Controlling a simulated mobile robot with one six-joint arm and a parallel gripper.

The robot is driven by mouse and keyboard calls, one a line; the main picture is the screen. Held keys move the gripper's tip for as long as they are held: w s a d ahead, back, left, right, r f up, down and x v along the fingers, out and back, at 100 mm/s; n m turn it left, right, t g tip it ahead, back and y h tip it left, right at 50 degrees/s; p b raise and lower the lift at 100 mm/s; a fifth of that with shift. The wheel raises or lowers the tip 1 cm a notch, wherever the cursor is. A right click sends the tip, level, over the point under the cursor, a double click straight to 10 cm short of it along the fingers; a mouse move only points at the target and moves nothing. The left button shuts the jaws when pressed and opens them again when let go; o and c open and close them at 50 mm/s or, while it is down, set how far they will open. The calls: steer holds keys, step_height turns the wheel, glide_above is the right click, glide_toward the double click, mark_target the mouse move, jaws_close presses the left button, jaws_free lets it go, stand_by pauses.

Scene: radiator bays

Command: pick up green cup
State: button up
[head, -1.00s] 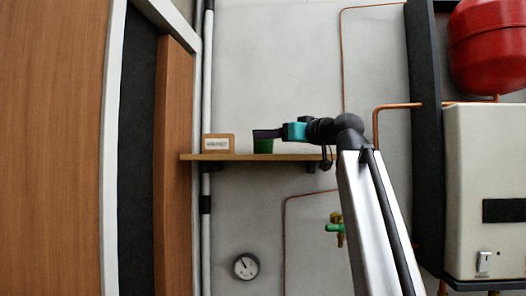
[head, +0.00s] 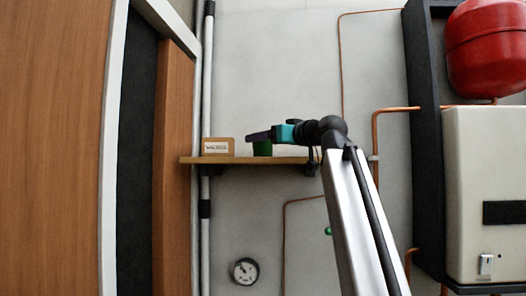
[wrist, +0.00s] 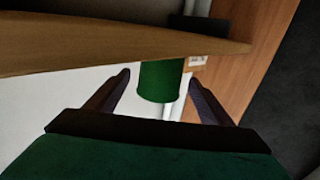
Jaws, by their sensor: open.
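The green cup (head: 263,149) stands on the wooden shelf (head: 240,160) in the head view, its upper part hidden behind my gripper. My gripper (head: 252,137) reaches in from the right at the height of the cup's top. In the wrist view, which looks upside down, the cup (wrist: 160,82) shows in the gap between the two fingertips of my gripper (wrist: 160,78). The jaws are open, with a gap on each side of the cup. How far the fingers reach around it I cannot tell.
A small labelled box (head: 218,147) stands on the shelf left of the cup. A white vertical pipe (head: 207,100) and a wooden panel (head: 175,120) are at the shelf's left end. A copper pipe (head: 342,70) runs up the wall at right.

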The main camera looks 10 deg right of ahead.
steer(key=shift+p+x, duration=0.45)
steer(key=shift+x, duration=0.55)
steer(key=c, duration=1.1)
